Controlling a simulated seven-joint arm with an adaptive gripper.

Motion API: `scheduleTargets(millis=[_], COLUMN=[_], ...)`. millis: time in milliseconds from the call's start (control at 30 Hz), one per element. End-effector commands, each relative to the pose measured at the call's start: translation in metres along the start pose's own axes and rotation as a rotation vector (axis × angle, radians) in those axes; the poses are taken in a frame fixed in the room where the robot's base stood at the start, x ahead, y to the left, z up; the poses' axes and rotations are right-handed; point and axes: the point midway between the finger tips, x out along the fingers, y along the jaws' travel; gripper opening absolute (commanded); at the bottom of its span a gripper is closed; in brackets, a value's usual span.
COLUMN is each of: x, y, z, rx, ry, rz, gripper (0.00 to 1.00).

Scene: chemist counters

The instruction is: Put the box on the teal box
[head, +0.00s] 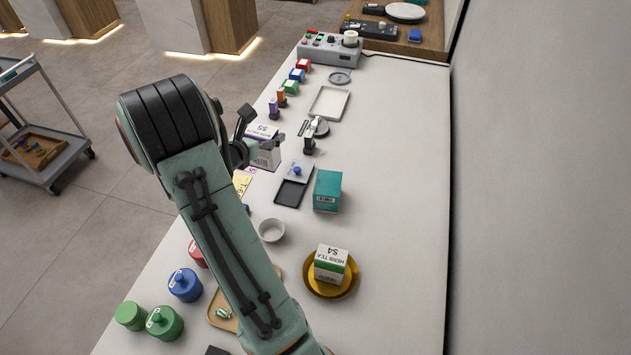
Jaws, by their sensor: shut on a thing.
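My gripper (262,139) is at the left edge of the counter, beyond my forearm. It is shut on a white box marked S5 (267,155), which is partly hidden by my gripper and arm. I cannot tell whether this box touches the counter. The teal box (327,191) stands upright on the counter, to the right of my gripper and nearer the camera. Its top is bare. Another box, white and green and marked S4 herb tea (331,264), stands in a yellow bowl (315,290) further towards the camera.
A small white bowl (271,230), a metal-topped device (310,144) and a white tray (329,103) stand nearby. Coloured jars (184,285) stand at lower left. The counter's right side is clear.

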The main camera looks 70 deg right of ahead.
Motion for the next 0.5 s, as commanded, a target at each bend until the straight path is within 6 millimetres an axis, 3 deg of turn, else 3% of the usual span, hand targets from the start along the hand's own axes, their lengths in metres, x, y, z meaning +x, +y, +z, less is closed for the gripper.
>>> scheduleTargets(millis=[33,100,200,367,500], x=[0.014,0.028,0.041,0.051,0.06], y=[-0.026,-0.058,-0.095,-0.129,-0.138], z=[0.008,0.015,0.022,0.026,0.008], rx=[0.025,0.053,0.085,0.114,0.116], ry=[-0.001,-0.001,-0.002,-0.001,0.002], rz=[-0.06,-0.129,-0.208,-0.278,-0.297], gripper=[0.32,0.32,0.32,0.32,0.32])
